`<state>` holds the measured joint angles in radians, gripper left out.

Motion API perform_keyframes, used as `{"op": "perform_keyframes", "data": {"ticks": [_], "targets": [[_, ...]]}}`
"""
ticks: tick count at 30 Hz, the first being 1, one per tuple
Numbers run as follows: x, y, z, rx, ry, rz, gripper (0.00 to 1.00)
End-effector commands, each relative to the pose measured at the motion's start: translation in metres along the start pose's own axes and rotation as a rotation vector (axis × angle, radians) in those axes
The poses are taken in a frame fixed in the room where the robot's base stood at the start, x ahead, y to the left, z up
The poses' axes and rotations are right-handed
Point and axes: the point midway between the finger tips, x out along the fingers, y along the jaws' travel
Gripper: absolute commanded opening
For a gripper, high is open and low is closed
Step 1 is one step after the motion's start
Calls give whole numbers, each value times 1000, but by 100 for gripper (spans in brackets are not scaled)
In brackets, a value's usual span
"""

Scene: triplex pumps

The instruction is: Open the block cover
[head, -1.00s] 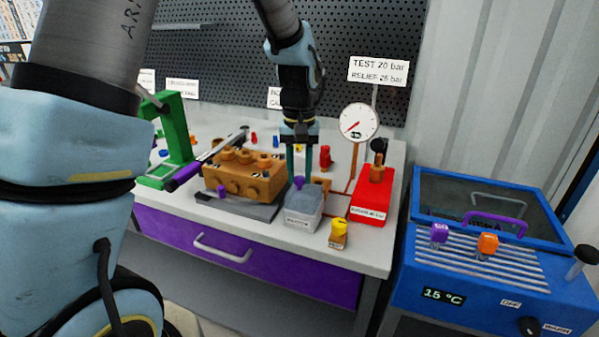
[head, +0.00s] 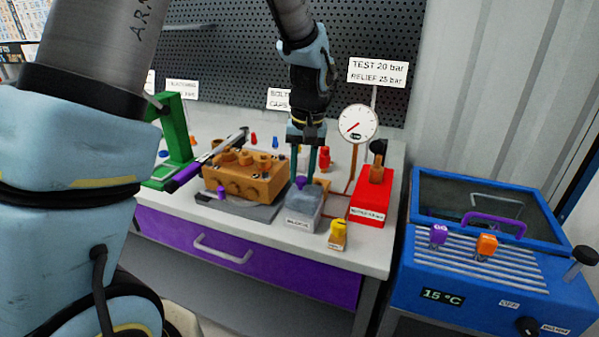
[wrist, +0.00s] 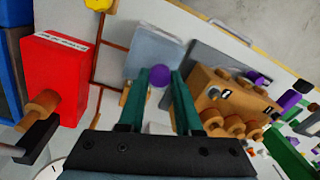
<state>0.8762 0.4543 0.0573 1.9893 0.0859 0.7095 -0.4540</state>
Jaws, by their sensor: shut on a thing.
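A grey box with a label on its front (head: 302,222) stands on the bench, and its grey top (head: 312,199) carries a purple knob (head: 301,183). I take this top as the block cover; the label is too small to read. My gripper (head: 303,178) points down over it, its two green fingers closed on the knob. In the wrist view the knob (wrist: 158,75) shows at the fingertips (wrist: 168,72), with the grey cover (wrist: 153,47) beyond. I cannot see a gap between cover and box.
A brown pump block (head: 243,178) stands close on the left. A red box (head: 372,197) and a gauge (head: 358,123) stand on the right. A yellow-capped bottle (head: 338,234) is in front. A blue bath (head: 490,255) is beyond the bench's right end.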

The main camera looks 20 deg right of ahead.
Motion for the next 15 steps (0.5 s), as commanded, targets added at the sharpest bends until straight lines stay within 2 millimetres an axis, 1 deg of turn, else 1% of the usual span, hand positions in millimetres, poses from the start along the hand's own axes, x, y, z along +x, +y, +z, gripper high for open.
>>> {"op": "perform_keyframes", "data": {"ticks": [1,15], "targets": [[-2,5,2,8,8,-26,0],[-11,28,10,5,89,-278,0]]}}
